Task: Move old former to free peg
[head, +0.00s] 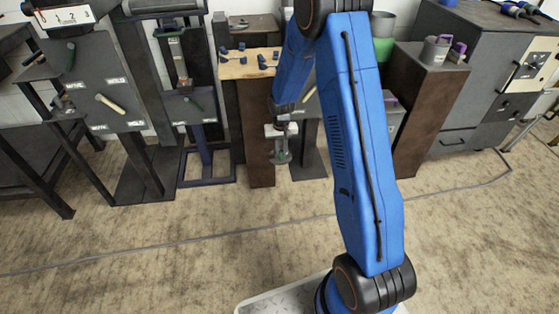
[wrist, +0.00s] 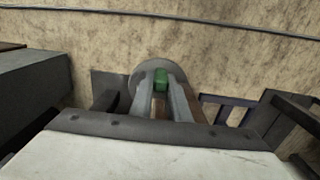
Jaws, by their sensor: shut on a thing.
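My gripper (head: 281,143) hangs in front of the wooden-topped stand and points down. It is shut on a grey round piece with a green block on it, which I take for the old former (head: 281,158). In the wrist view the fingers (wrist: 161,88) close on the green block, and the grey disc of the former (wrist: 139,82) shows around it. A panel behind my arm is partly hidden; I cannot tell which peg is the free peg.
The wooden-topped stand (head: 248,70) carries several small blue pieces. A brown pedestal (head: 432,100) with a grey can (head: 435,50) stands right of my arm. Dark cabinets (head: 490,80) fill the far right. The floor in front is open, with a cable across it.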

